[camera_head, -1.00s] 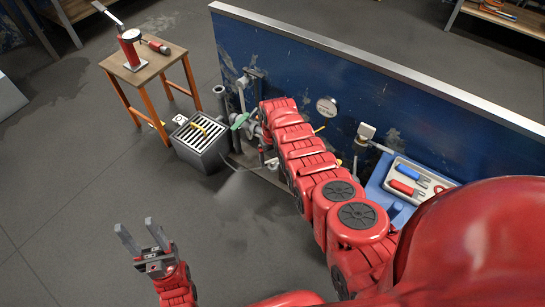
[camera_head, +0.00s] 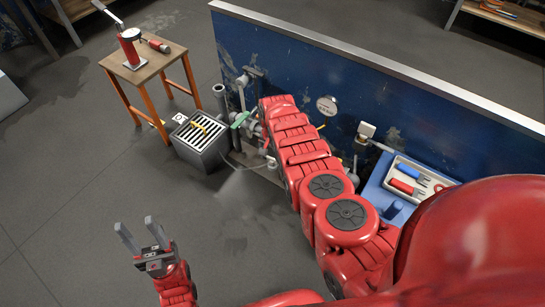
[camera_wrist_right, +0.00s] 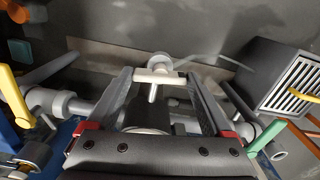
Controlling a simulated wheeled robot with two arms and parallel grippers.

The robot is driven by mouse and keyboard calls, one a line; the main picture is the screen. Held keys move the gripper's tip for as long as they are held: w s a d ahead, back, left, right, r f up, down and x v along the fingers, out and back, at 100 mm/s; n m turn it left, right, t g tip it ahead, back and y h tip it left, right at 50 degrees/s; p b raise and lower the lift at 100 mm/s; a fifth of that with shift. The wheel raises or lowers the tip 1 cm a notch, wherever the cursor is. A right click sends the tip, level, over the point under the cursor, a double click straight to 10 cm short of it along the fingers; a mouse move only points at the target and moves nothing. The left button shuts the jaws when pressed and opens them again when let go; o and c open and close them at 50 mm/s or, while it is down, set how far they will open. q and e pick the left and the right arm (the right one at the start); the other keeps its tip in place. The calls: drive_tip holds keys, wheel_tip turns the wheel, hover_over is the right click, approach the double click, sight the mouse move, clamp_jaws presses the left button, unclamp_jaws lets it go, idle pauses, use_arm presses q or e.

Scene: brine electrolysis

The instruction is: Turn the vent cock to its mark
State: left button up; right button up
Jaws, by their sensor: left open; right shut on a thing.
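In the right wrist view, my right gripper (camera_wrist_right: 157,73) is shut on a pale bar handle (camera_wrist_right: 152,92), which I take for the vent cock. The bar lies crosswise between the fingertips, with a short stem below it. I cannot make out its mark. In the head view my red right arm hides most of the right gripper and the cock. My left gripper (camera_head: 145,238) is open and empty above the floor, well away from the pipework.
A green lever (camera_wrist_right: 268,135) and a yellow lever (camera_wrist_right: 14,98) flank the gripper on pipes. A slatted drain box (camera_head: 200,148) stands left of the pipework, before the blue panel (camera_head: 360,85). A wooden stand (camera_head: 145,64) is further left. The front-left floor is clear.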

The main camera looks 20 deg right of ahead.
sight(272, 158)
drive_tip(key=shift+m, duration=0.6)
drive_tip(key=o, duration=1.1)
drive_tip(key=shift+o, duration=0.2)
wheel_tip(272, 158, up, 7)
drive_tip(key=p, duration=0.4)
drive_tip(key=shift+a+r+p, duration=0.1)
drive_tip(key=shift+r+p, duration=0.05)
drive_tip(key=shift+p, duration=0.15)
wheel_tip(272, 158, up, 10)
drive_tip(key=p, duration=0.2)
drive_tip(key=shift+p, duration=0.3)
